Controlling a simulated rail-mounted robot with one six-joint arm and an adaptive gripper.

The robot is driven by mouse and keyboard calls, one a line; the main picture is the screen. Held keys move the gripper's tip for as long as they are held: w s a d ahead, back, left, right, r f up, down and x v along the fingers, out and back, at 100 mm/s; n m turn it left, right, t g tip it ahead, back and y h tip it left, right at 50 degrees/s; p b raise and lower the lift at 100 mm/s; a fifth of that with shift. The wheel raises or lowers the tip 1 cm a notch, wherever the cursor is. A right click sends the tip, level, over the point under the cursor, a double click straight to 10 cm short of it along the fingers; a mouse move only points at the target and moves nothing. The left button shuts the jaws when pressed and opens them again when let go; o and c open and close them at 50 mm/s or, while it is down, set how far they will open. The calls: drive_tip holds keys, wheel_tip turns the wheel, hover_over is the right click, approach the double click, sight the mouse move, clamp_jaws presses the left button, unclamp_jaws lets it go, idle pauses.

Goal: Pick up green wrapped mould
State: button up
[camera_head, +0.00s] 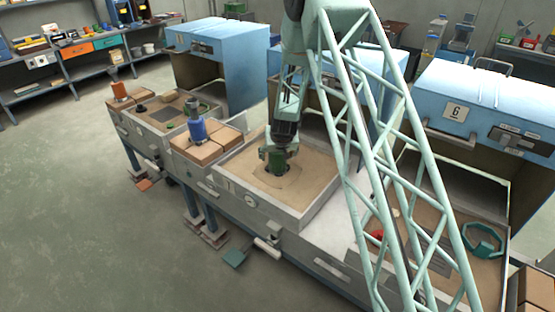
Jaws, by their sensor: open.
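The green wrapped mould (286,160) stands in the sand of the middle tray (312,207), inside a shallow ring-like dip. My gripper (278,160) points down at it from above, its fingers low around or beside the mould's upper part. The jaws are open. The fingertips and much of the mould are dark and overlap, so I cannot tell whether they touch.
A blue cylinder (197,131) stands on tan bricks (200,152) left of the tray. An orange piece (118,88) stands on bricks farther left. A blue cabinet numbered 6 (480,90) and a teal ring (482,240) are at right. My lattice arm crosses the right side.

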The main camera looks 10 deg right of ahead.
drive_tip(key=shift+c, duration=0.4)
drive_tip(key=c, duration=1.1)
drive_tip(key=shift+r, duration=0.2)
drive_tip(key=shift+r+p, duration=0.6)
drive_tip(key=shift+r, duration=0.9)
drive_tip(key=shift+s+r, duration=0.1)
drive_tip(key=shift+r, duration=0.05)
drive_tip(key=shift+s, duration=0.6)
drive_tip(key=s, duration=0.4)
drive_tip(key=s+r, duration=0.1)
drive_tip(key=s, duration=0.4)
drive_tip(key=s+d, duration=0.1)
drive_tip(key=s, duration=0.4)
drive_tip(key=shift+s+r, duration=0.2)
drive_tip(key=shift+s, duration=0.05)
